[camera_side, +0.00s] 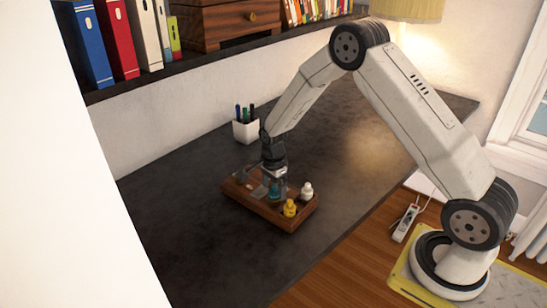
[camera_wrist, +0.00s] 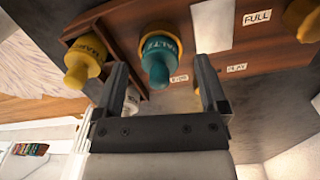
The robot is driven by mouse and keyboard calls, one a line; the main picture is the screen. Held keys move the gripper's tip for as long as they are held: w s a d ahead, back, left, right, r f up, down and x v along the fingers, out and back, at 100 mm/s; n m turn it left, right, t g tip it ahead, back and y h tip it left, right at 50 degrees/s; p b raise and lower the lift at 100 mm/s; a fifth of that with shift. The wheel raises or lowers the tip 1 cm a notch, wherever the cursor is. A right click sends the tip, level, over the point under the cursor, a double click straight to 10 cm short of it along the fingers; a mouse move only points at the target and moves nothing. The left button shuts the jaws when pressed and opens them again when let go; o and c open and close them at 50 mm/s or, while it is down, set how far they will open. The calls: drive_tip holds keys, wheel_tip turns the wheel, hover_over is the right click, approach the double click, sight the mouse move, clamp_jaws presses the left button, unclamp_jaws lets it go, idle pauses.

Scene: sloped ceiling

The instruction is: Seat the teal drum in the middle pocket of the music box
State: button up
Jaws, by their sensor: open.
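The music box (camera_side: 256,211) is a brown wooden tray-like box on the dark desk; its wood also fills the top of the wrist view (camera_wrist: 122,32). The teal drum (camera_side: 274,194), labelled "WALTZ" in the wrist view (camera_wrist: 158,66), stands at the box between the fingers of my gripper (camera_side: 273,182). My gripper is open, with a finger on each side of the drum in the wrist view (camera_wrist: 160,75). I cannot tell whether the drum is down in a pocket. A yellow drum (camera_side: 290,208) and a white drum (camera_side: 306,190) stand at the box's right end.
A white pen cup (camera_side: 246,131) stands behind the box. A shelf (camera_side: 190,64) with books runs along the back wall. The desk (camera_side: 190,240) is clear in front of the box. Small labels, one reading "FULL" (camera_wrist: 257,17), show on the box.

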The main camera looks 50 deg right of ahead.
drive_tip(key=shift+f, duration=0.5)
clamp_jaws()
drive_tip(key=shift+r, duration=0.1)
idle(0.3)
drive_tip(key=shift+r, duration=0.7)
drive_tip(key=s+a+r, duration=0.1)
drive_tip(key=s+r, duration=1)
drive_tip(key=s, duration=0.3)
drive_tip(key=shift+a+r, duration=0.2)
drive_tip(key=shift+a, duration=0.2)
